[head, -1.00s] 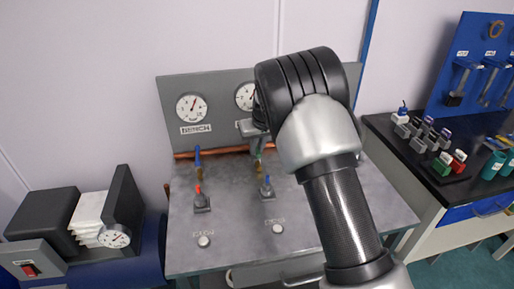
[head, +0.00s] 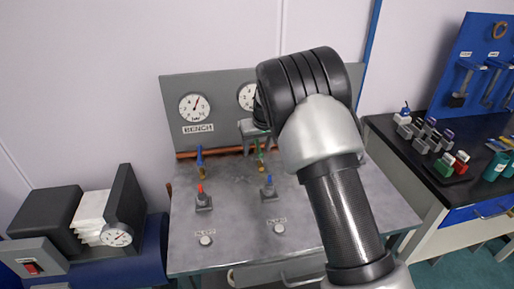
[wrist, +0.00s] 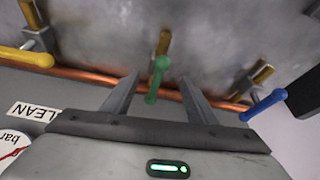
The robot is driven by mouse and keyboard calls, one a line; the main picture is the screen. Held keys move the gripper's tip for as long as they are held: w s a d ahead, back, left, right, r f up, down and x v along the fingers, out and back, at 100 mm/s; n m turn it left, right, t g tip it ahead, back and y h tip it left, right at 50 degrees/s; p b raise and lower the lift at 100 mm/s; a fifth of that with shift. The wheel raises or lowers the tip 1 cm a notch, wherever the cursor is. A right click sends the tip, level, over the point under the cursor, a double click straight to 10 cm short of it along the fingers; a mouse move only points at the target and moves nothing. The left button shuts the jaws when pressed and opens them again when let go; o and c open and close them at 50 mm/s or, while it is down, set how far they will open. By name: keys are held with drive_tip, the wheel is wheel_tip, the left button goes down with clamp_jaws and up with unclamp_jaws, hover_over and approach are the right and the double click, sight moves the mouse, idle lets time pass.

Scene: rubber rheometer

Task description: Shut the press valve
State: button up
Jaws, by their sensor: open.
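A green-handled valve (wrist: 157,78) sits on the copper pipe in the middle of the wrist view. It also shows in the head view (head: 260,157), partly behind my gripper (head: 257,137). My gripper (wrist: 160,82) is open, with the green lever between its two fingers and a gap on each side. The lever points towards the gripper body, across the pipe. A blue-handled valve (wrist: 263,104) is to the right and a yellow-handled one (wrist: 25,57) to the left in the wrist view. I see no label reading press; my arm hides part of the panel.
The blue valve (head: 199,158) stands below the gauge marked BENCH (head: 195,107). A red-tipped switch (head: 202,198) and a blue-tipped switch (head: 268,188) stand on the bench top (head: 235,215). A dark side table (head: 385,127) with small parts is at the right.

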drive_tip(key=shift+d, duration=0.1)
drive_tip(key=shift+r, duration=0.35)
drive_tip(key=p+v, duration=0.1)
drive_tip(key=v, duration=1.6)
drive_tip(key=shift+s, duration=0.2)
drive_tip(key=shift+f, duration=0.2)
